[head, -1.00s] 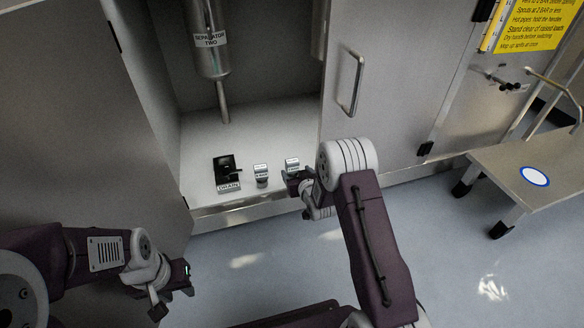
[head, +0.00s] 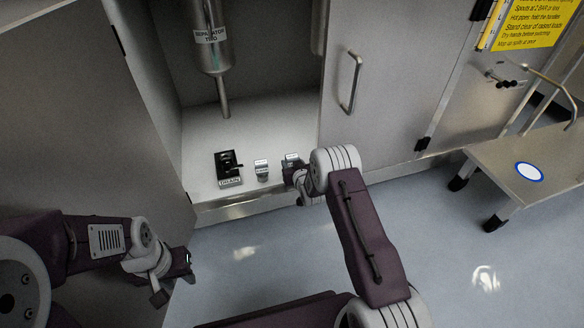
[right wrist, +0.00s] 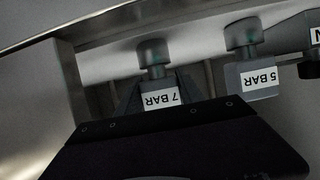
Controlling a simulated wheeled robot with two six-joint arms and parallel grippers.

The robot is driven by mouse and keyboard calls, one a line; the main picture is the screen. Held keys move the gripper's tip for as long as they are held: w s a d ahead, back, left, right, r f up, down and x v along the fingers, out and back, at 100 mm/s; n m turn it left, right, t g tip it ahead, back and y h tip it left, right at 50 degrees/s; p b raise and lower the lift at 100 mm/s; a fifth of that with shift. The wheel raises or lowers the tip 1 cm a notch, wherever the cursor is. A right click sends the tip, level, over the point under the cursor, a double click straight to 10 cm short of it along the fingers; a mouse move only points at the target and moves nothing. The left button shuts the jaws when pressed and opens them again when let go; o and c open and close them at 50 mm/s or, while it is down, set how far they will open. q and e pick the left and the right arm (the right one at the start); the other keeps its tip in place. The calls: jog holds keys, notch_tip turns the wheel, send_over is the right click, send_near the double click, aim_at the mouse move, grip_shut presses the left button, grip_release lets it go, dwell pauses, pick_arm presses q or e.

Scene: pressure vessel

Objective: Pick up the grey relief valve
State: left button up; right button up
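Two small grey relief valves with round caps stand on the cabinet floor. The one labelled 5 BAR (right wrist: 258,75) is also in the head view (head: 262,171). The one labelled 7 BAR (right wrist: 160,92) is further right in the head view (head: 291,161), partly hidden by my right gripper. My right gripper (right wrist: 160,85) has a dark finger on each side of the 7 BAR valve's body. Whether the fingers press on it I cannot tell. My left gripper (head: 176,280) is open and empty, low at the left in the head view.
A black drain valve (head: 228,166) stands left of the relief valves. The separator vessel (head: 210,45) hangs above with its pipe. The cabinet sill (head: 245,206) runs in front. A door with a handle (head: 351,82) and a metal cart (head: 510,165) are at the right.

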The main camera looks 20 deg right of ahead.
grip_shut()
pick_arm(q)
jog(key=shift+r, duration=0.15)
pick_arm(e)
jog(key=shift+r, duration=0.25)
